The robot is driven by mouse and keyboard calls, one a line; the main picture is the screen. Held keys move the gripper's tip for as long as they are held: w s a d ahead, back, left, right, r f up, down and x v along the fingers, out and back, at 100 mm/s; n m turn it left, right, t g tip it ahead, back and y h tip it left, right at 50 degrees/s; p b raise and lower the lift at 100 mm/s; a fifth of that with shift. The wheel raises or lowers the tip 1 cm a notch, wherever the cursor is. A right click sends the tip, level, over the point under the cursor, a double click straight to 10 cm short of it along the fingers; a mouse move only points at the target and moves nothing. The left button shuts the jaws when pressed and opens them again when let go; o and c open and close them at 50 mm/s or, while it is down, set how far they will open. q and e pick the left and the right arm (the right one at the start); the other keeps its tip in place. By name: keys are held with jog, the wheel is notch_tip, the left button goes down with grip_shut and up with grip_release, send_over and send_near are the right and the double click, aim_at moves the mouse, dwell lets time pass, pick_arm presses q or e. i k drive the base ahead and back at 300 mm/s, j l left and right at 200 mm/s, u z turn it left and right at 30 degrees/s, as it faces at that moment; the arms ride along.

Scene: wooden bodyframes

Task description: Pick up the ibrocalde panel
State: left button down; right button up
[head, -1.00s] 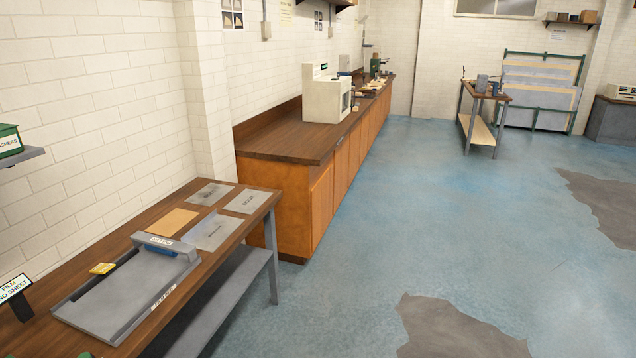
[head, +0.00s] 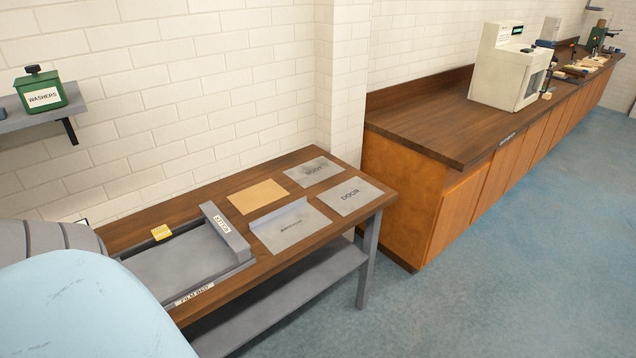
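Three grey flat panels lie on the wooden table. One panel (head: 268,232) is in front and carries a longer dark label too small to read. It has a raised strip along its far left edge. A second panel (head: 347,208) at the right reads DOOR. A third panel (head: 325,165) at the back has a short label I cannot read surely. I cannot tell by its label which one is the ibrocalde panel. A tan blank sheet (head: 258,196) lies beside them. Neither gripper shows.
A grey film bed (head: 190,265) with a raised bar and a yellow tag (head: 161,232) fills the table's left part. A green washers box (head: 45,92) stands on a wall shelf. A long wooden counter (head: 440,135) with a white machine (head: 503,65) stands right. Floor in front is clear.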

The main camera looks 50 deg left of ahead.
aim_at(278, 229)
jog(key=i, duration=1.7)
jog(key=i+u, duration=0.2)
jog(key=u, duration=0.25)
jog(key=i+l+u, duration=0.1)
jog(key=u, duration=0.35)
jog(key=i+l+u, duration=0.1)
jog(key=u, duration=0.35)
jog(key=i+l, duration=0.05)
jog(key=i, duration=0.05)
